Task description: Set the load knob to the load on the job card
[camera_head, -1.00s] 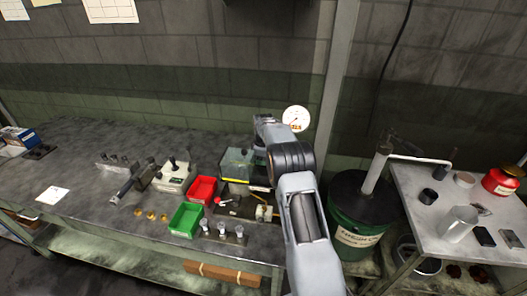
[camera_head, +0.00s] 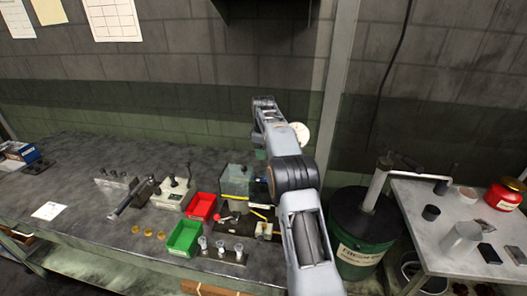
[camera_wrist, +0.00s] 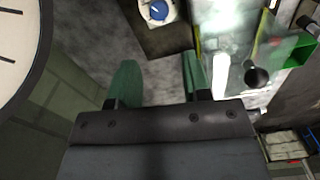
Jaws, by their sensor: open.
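A blue knob (camera_wrist: 158,11) on a round white dial plate shows at the top of the wrist view, on a dark panel; it looks like the load knob. Its setting is too small to read. My gripper (camera_wrist: 160,80) is open and empty, its green fingers apart, with the knob beyond the fingertips and not touched. A white gauge face (camera_wrist: 14,45) is partly in view at the left; in the head view the gauge (camera_head: 300,134) is mostly behind my arm. A white card (camera_head: 48,210) lies on the bench, its writing unreadable.
A clear-covered machine (camera_wrist: 243,45) with a black ball handle (camera_wrist: 257,77) stands right of the knob. Red (camera_head: 201,207) and green (camera_head: 184,238) bins and a cup rack (camera_head: 222,252) stand on the bench. A green drum (camera_head: 362,240) stands at right.

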